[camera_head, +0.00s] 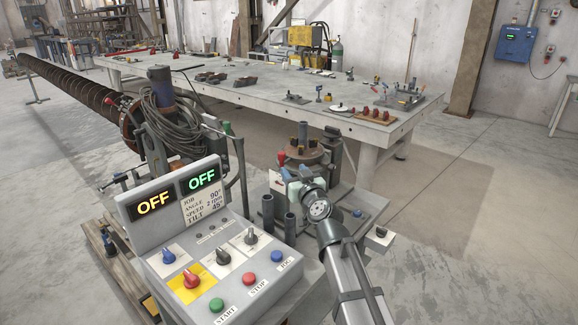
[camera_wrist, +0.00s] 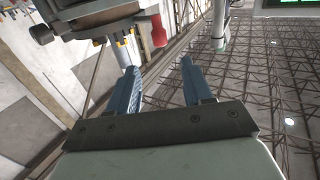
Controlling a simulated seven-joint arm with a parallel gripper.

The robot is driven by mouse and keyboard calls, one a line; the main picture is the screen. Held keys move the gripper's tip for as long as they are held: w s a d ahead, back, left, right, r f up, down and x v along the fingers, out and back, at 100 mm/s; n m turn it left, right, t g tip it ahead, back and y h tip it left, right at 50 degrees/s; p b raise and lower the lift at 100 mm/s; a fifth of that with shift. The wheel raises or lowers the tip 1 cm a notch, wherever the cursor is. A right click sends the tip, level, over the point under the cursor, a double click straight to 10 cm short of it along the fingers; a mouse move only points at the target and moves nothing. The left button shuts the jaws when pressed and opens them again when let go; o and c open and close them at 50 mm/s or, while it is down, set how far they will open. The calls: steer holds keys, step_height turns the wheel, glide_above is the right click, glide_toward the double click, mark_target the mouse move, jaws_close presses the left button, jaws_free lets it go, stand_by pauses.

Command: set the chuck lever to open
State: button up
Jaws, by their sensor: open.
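The chuck lever appears to be the red-knobbed handle (camera_head: 282,158) on the left side of the positioner's round chuck (camera_head: 304,152) in the head view. In the wrist view a red knob (camera_wrist: 158,31) hangs at the top centre, just beyond the fingertips. My gripper (camera_head: 284,174) is close below and in front of the knob in the head view. In the wrist view my gripper (camera_wrist: 159,66) has its two blue fingers apart with nothing between them. The knob looks apart from both fingers. The lever's position marking cannot be read.
A grey control box (camera_head: 215,250) with two OFF displays, knobs and buttons stands in front, left of my arm. Upright grey tubes (camera_head: 268,215) stand between box and gripper. A long workbench (camera_head: 250,85) with tools lies behind. Coiled cable (camera_head: 172,115) and the auger (camera_head: 75,92) are left.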

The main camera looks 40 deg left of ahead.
steer(key=shift+s+d, duration=0.35)
steer(key=shift+d, duration=0.3)
steer(key=shift+c, duration=0.7)
steer(key=w+d+m, duration=0.1)
steer(key=w+d, duration=0.1)
steer(key=w, duration=0.1)
steer(key=w+d+t, duration=0.1)
steer(key=w+d, duration=0.2)
steer(key=w+d+m+h, duration=0.1)
steer(key=w+d, duration=0.2)
steer(key=w, duration=0.1)
steer(key=shift+d+r+m+t, duration=0.25)
steer(key=shift+r+m+t, duration=0.05)
steer(key=shift+r+t, duration=0.1)
jaws_close()
steer(key=m+g+y, duration=0.3)
steer(key=m+g, duration=0.4)
steer(key=m, duration=0.5)
glide_toward(284, 157)
steer(key=x, duration=0.6)
steer(key=shift+a, duration=0.4)
